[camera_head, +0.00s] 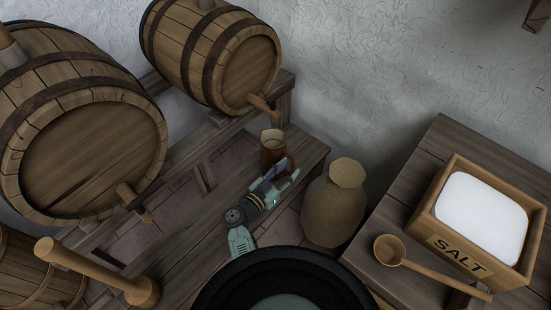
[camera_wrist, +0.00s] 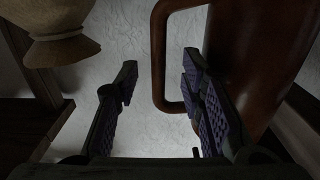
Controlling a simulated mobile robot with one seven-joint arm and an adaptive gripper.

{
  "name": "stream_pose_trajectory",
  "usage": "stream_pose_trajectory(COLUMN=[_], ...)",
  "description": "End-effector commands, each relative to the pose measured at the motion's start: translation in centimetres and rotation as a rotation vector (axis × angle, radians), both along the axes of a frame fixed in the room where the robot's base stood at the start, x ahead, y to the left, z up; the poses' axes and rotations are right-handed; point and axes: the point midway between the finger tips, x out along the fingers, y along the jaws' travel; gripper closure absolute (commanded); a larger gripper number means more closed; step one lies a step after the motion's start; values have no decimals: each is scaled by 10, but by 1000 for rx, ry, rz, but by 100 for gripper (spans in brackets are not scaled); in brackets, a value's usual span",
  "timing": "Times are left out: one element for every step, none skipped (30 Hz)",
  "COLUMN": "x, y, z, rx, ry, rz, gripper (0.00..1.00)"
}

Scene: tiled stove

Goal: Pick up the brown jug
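The brown jug (camera_head: 272,153) stands upright at the far end of the wooden bench, below the smaller barrel's tap. Its glossy body (camera_wrist: 255,50) fills the right of the wrist view, with its squared handle (camera_wrist: 159,50) toward the middle. My gripper (camera_head: 287,176) is just in front of the jug, at its handle side. In the wrist view my gripper (camera_wrist: 160,78) is open, with a finger on each side of the handle's upright bar. There are visible gaps between bar and fingers, and nothing is gripped. The jug's lower part is partly hidden by my gripper in the head view.
A cloth sack (camera_head: 334,207) stands close to the right of my gripper. Two barrels (camera_head: 85,155) (camera_head: 215,55) lie on a rack to the left. A wooden mallet (camera_head: 100,272) is at lower left. A salt box (camera_head: 480,225) and ladle (camera_head: 392,250) are on the right table.

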Motion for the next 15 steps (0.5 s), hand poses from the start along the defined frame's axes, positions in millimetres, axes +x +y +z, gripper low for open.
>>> stream_pose_trajectory(x=[5, 10, 14, 16, 18, 20, 21, 21, 21, 21, 21, 21, 21, 21, 21], y=[-7, -9, -11, -13, -14, -16, -16, -17, -17, -17, -17, -17, -17, -17, -17], z=[0, 0, 0, 0, 0, 0, -1, -1, -1, -1, -1, -1, -1, -1, -1], rx=[-1, -1, -1, 0, 0, 1, 0, 1, 1, 1, 1, 1, 1, 1, 1], ry=[1, -1, -1, -1, -1, -1, 0, 1, 1, 1, 1, 0, 0, 0, 0], rz=[-2, -1, 0, 0, 0, 0, 0, 1, 1, 1, 1, 1, 1, 1, 1], gripper=[64, 64, 64, 64, 64, 64, 64, 64, 64, 64, 64, 64, 64, 65, 67])
